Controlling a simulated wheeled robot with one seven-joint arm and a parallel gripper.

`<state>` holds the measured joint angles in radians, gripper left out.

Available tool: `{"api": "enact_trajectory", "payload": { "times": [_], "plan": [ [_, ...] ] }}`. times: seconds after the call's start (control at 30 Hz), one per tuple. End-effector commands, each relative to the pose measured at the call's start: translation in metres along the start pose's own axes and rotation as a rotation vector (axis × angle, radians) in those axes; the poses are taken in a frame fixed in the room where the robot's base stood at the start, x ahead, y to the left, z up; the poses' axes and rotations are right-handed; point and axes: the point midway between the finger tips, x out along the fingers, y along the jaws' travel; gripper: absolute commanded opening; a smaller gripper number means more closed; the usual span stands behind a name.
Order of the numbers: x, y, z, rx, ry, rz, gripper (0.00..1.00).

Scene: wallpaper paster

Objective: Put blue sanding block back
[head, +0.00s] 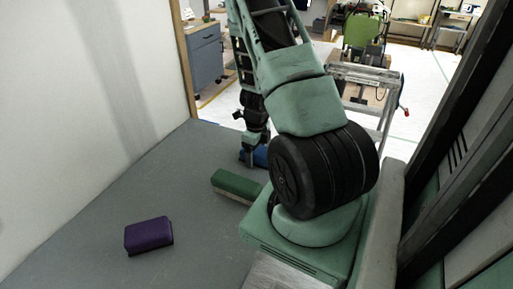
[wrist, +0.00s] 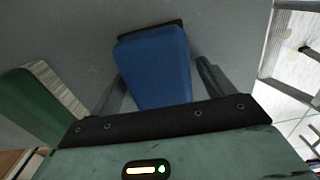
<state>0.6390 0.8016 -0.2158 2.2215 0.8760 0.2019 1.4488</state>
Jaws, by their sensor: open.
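The blue sanding block (wrist: 155,65) lies on the grey surface, dark along its far edge. In the wrist view it is between the two fingers of my gripper (wrist: 160,90), which is open with a finger on either side and a visible gap at the right. In the head view my gripper (head: 253,150) points down at the blue block (head: 261,156), which is partly hidden behind the gripper and arm. Whether the fingers touch the block cannot be told.
A green block (head: 236,186) lies close by, nearer me, and also shows at the left of the wrist view (wrist: 42,105). A purple block (head: 148,236) lies farther left on the grey surface (head: 100,215). A white wall (head: 80,110) bounds the left side. A metal-framed stand (head: 365,75) is beyond.

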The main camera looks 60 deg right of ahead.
Motion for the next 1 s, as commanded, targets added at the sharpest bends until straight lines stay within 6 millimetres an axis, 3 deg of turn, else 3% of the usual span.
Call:
{"api": "enact_trajectory", "payload": {
  "times": [0.27,0.7,1.0],
  "plan": [
    [-0.037,0.0,0.002,-0.004,-0.002,-0.004,0.82],
    [-0.14,-0.002,-0.003,-0.005,-0.003,-0.002,0.82],
    [-0.178,-0.003,-0.004,-0.002,-0.001,-0.001,0.82]
  ]
}}
